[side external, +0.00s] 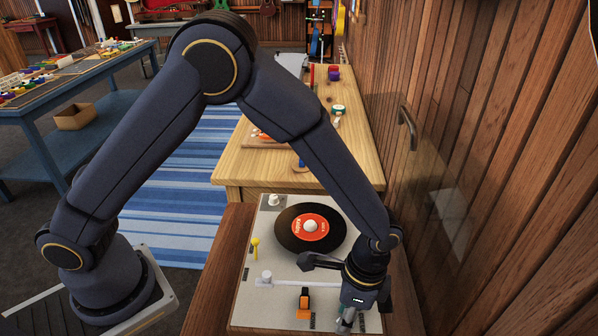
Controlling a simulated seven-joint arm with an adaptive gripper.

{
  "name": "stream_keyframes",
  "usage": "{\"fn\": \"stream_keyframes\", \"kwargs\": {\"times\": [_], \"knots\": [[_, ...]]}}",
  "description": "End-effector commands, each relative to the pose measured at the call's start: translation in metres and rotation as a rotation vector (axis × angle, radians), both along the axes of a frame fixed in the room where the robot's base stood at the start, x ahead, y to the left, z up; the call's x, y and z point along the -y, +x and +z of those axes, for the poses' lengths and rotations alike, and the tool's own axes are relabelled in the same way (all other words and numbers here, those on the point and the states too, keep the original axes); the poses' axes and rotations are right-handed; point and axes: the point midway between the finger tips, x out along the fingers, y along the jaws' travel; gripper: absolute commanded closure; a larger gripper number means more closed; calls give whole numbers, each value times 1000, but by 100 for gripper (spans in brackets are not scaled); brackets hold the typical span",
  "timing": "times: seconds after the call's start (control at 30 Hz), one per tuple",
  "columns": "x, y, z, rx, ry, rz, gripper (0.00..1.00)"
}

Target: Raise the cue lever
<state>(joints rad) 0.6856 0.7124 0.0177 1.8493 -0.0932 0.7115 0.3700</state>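A pale turntable (250,306) stands at the front right with a black record (285,236) with a red label on its platter. A small yellow-topped lever (255,243) stands upright at its left edge. An orange and black part (304,302) sits near the front edge. I cannot tell for sure which of these is the cue lever. A white bar (292,283), maybe the tonearm, runs across toward my wrist. My gripper (345,323) points down over the turntable's front right corner, right of the orange part. Its fingers are small and partly hidden, so their opening is unclear.
A white knob (275,200) is at the turntable's back left. A wooden bench (242,166) with small items lies behind. A plank wall (480,170) with a dark handle (408,126) closes off the right side. A blue table (104,128) stands far left.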

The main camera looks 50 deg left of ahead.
Motion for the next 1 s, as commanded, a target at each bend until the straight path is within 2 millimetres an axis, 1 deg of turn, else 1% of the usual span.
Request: {"fn": "stream_keyframes", "kwargs": {"times": [0.17,0.33,0.87,1.0], "knots": [[0,-1,0,3,-4,0,67],[-2,-2,1,48,-49,1,67],[-14,-13,2,352,-355,6,67],[-20,-17,32,370,-365,0,67]]}}
